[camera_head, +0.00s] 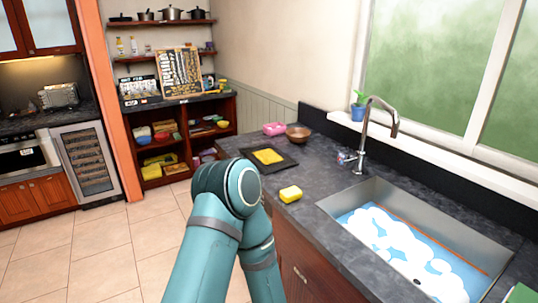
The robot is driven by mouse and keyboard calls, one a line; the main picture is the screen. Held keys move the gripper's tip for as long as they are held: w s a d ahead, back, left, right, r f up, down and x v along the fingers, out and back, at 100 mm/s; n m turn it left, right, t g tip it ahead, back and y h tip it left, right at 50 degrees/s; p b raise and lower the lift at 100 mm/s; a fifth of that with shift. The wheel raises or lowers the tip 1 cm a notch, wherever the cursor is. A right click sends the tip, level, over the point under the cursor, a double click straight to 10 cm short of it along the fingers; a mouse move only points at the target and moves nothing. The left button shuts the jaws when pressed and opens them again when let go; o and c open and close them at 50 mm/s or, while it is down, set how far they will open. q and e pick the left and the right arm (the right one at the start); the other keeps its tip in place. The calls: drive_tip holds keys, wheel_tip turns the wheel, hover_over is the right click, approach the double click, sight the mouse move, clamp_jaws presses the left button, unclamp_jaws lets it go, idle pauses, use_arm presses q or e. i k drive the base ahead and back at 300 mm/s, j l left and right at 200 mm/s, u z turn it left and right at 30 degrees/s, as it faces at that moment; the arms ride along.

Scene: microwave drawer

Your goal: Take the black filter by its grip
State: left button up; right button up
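No thing in view is clearly a black filter with a grip. A flat black square piece (285,165) lies on the dark counter beyond the yellow sponge, with a yellow cloth-like thing (268,156) on it; I cannot tell whether it is the filter. A small dark spot (417,281) shows among the foam in the sink, too small to identify. One of my teal arms is bent in the middle foreground and hides part of the counter front. Neither gripper is in view.
The sink (360,195) at right holds blue water and white foam, with a faucet (366,140) behind it. A yellow sponge (290,194), a pink container (274,128) and a brown bowl (298,133) stand on the counter (320,165). The tiled floor at left is clear.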

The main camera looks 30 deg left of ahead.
sight(267, 158)
drive_tip(key=i+j+z, duration=0.15)
drive_tip(key=j, duration=0.6)
drive_tip(key=i+j+z, duration=0.15)
drive_tip(key=i+j, duration=0.15)
drive_tip(key=j, duration=0.45)
drive_tip(key=i+j+z, duration=0.15)
drive_tip(key=j, duration=0.6)
drive_tip(key=i+j+z, duration=0.15)
drive_tip(key=j, duration=0.65)
drive_tip(key=j+z, duration=0.15)
drive_tip(key=j, duration=0.6)
